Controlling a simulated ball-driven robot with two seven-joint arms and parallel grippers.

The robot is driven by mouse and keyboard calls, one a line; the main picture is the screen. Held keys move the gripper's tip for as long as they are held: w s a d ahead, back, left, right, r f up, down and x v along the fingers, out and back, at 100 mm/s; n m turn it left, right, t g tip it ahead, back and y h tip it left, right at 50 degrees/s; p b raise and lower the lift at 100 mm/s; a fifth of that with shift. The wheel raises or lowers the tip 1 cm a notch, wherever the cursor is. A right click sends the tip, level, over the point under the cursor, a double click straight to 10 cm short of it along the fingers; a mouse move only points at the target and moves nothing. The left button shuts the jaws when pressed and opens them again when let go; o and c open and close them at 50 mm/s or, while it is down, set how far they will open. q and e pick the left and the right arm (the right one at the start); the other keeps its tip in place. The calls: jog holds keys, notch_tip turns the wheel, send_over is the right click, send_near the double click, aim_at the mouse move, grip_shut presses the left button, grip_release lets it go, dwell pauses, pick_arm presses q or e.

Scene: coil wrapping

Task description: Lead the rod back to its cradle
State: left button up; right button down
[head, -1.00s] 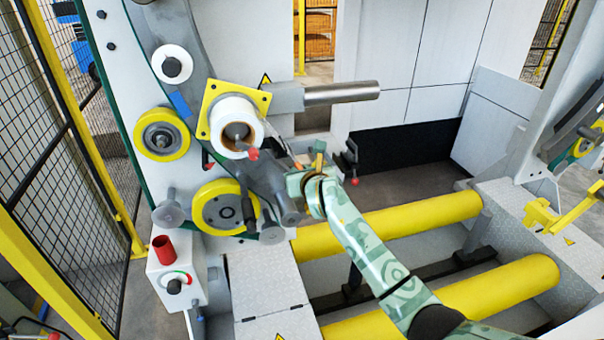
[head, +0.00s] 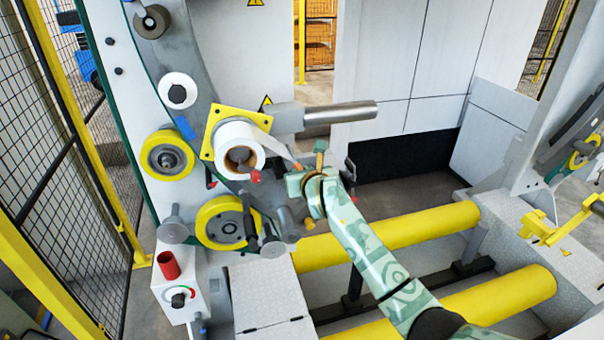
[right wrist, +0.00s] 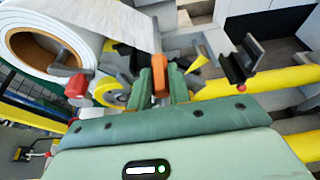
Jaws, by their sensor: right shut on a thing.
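The rod is hard to make out. An orange piece (right wrist: 159,76), probably its grip, sits between the green fingers of my right gripper (right wrist: 160,88), which is shut on it. In the head view my right gripper (head: 306,190) is right of the white roll (head: 238,146), and the rod is largely hidden. A strip of white film (right wrist: 125,22) runs from the roll towards the fingers. A dark bracket (right wrist: 240,66), open upward and apparently empty, stands right of the fingers; it may be the cradle. It also shows in the head view (head: 350,170). My left gripper is out of view.
A bare steel cylinder (head: 340,112) juts out above my gripper. Two yellow rollers (head: 400,228) lie below my forearm. A mesh fence (head: 100,200) closes the left side.

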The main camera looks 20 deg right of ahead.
dwell(0.4)
jog(key=shift+a+b, duration=0.45)
jog(key=shift+a, duration=1.5)
notch_tip(320, 180, down, 3)
jog(key=b, duration=0.2)
jog(key=shift+b, duration=0.4)
jog(key=c, duration=1.2)
grip_release()
jog(key=shift+c, duration=0.2)
